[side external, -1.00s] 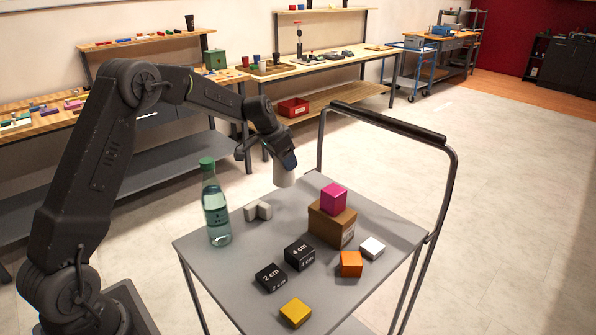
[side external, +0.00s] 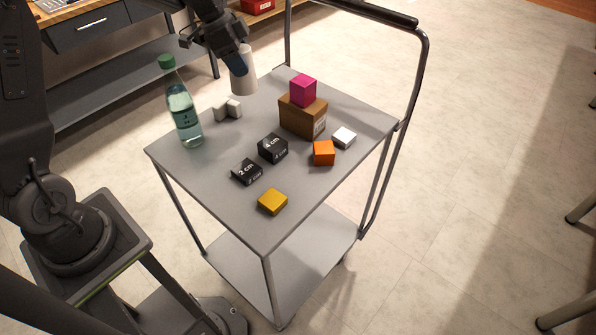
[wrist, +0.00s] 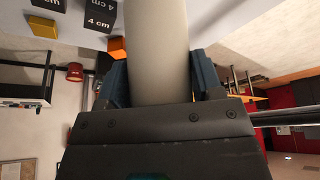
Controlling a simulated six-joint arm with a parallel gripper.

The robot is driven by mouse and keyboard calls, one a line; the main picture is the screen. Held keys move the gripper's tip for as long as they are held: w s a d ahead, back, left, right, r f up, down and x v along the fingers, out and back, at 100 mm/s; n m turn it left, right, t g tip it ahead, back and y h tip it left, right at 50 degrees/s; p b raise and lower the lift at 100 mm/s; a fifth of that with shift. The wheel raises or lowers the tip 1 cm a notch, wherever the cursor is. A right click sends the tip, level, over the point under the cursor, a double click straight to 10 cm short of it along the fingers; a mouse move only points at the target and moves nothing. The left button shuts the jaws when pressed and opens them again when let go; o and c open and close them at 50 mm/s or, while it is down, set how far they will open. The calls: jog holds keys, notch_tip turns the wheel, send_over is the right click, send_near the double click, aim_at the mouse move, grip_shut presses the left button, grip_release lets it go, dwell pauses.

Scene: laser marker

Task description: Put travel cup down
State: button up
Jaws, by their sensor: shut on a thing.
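The travel cup (side external: 242,72) is a plain whitish-grey cylinder at the back left part of the grey cart top (side external: 215,188). My gripper (side external: 236,58) is shut on it, with its dark blue fingers around the upper part. In the wrist view the cup (wrist: 157,50) fills the space between the two fingers (wrist: 158,85). The cup stands nearly upright. Its lower end is at or just above the cart top; I cannot tell whether it touches.
Near the cup are a green-capped bottle (side external: 183,112), grey joined blocks (side external: 228,109) and a brown box (side external: 303,117) with a magenta cube (side external: 303,90) on top. Black blocks (side external: 272,148), an orange cube (side external: 323,153), a white block (side external: 344,137) and a yellow block (side external: 272,201) lie nearer the front.

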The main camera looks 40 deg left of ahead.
jog(key=s+d+m+g+h, duration=0.1)
jog(key=s+d+m+g, duration=0.2)
jog(key=s+d+m, duration=0.65)
jog(key=shift+n, duration=0.55)
jog(key=shift+w+d+f, duration=0.55)
jog(key=shift+d+f, duration=1.25)
jog(key=shift+d, duration=0.4)
jog(key=shift+w+d+f, duration=0.6)
jog(key=shift+d+f, duration=1.15)
jog(key=shift+d, duration=0.5)
jog(key=shift+w+d+f, duration=0.55)
jog(key=shift+d+f, duration=1.25)
jog(key=shift+d, duration=0.4)
jog(key=shift+f, duration=0.1)
jog(key=o, duration=1)
jog(key=v, duration=1.2)
